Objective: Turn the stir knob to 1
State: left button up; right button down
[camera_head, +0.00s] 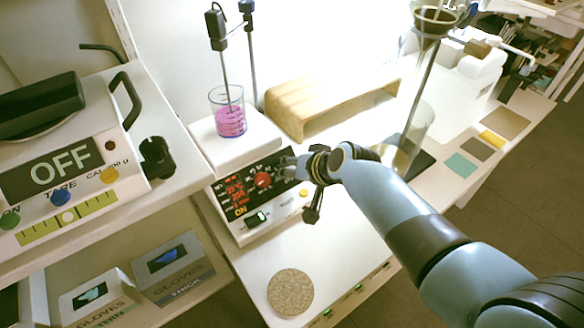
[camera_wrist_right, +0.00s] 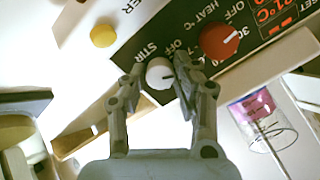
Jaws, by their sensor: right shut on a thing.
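The hotplate stirrer's control panel (camera_head: 246,190) shows in the head view, with a red heat knob (camera_head: 262,180) on it. My right gripper (camera_head: 287,166) reaches the panel from the right and hides the stir knob there. In the right wrist view the stir knob (camera_wrist_right: 160,74) is white and round, beside the STIR and OFF lettering. The fingers of my right gripper (camera_wrist_right: 161,82) are on either side of it and shut on it. The knob's dark pointer mark lies towards the right finger; the number it marks cannot be read. My left gripper is not in view.
A beaker of pink liquid (camera_head: 229,119) stands on the hotplate (camera_head: 238,150) under a probe. The red heat knob (camera_wrist_right: 220,42) is close to my right finger. A wooden stand (camera_head: 325,100) is behind; a cork disc (camera_head: 290,291) lies on the bench in front.

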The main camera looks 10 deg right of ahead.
jog(key=shift+m, duration=0.3)
dwell(0.4)
jog(key=c, duration=1)
grip_release()
jog(key=v, duration=1.2)
